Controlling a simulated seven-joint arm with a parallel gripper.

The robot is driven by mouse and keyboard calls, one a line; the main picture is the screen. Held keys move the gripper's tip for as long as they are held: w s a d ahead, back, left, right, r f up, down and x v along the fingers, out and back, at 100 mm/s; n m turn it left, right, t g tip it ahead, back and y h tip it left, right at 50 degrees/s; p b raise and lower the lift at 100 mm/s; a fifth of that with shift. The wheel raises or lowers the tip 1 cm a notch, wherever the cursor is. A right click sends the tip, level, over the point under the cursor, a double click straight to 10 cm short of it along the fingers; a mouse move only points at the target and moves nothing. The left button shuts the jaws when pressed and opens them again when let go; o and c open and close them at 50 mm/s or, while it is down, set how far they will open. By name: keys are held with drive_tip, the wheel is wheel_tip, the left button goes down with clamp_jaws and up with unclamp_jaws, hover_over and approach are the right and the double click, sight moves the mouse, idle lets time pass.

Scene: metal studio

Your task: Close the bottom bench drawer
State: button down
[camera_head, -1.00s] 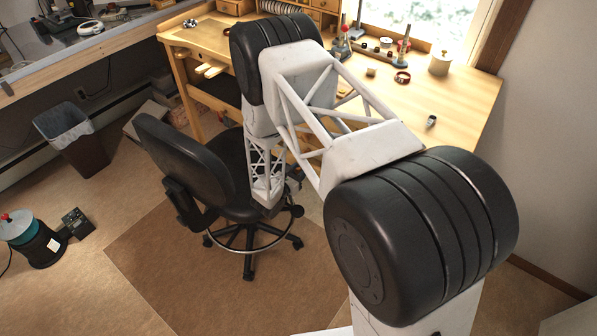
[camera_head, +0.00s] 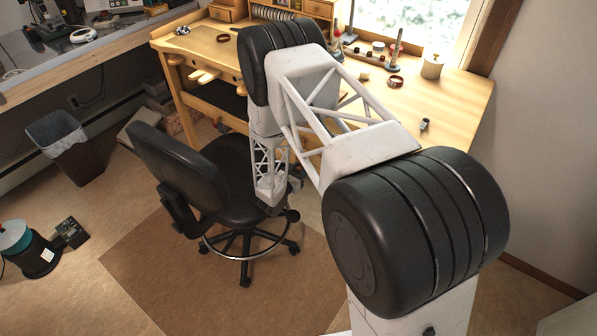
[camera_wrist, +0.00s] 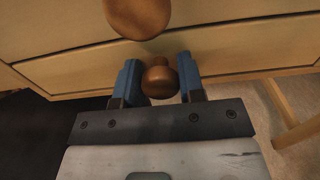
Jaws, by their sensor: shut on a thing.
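In the wrist view, a light wooden bench drawer front (camera_wrist: 250,63) runs across the picture, with a round brown knob (camera_wrist: 160,82) on it. My gripper (camera_wrist: 159,68) has its two blue fingers on either side of this knob and is shut on it. A second, larger-looking brown knob (camera_wrist: 137,14) shows above, on another wooden front (camera_wrist: 50,30). How far the gripped drawer stands out cannot be told. In the head view, my arm hides the drawers and my gripper.
In the head view, a black office chair (camera_head: 180,165) stands on a brown mat (camera_head: 165,275) left of my arm. The wooden workbench (camera_head: 450,105) is behind it, with small tools on top. A waste bin (camera_head: 75,155) stands at left. A wooden leg (camera_wrist: 290,105) shows at right in the wrist view.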

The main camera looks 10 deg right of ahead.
drive_tip(key=c, duration=0.8)
unclamp_jaws()
drive_tip(key=shift+w, duration=0.1)
drive_tip(key=shift+o, duration=0.2)
drive_tip(key=v, duration=0.7)
drive_tip(key=shift+s+a, duration=0.25)
drive_tip(key=shift+s, duration=0.1)
drive_tip(key=shift+r, duration=0.1)
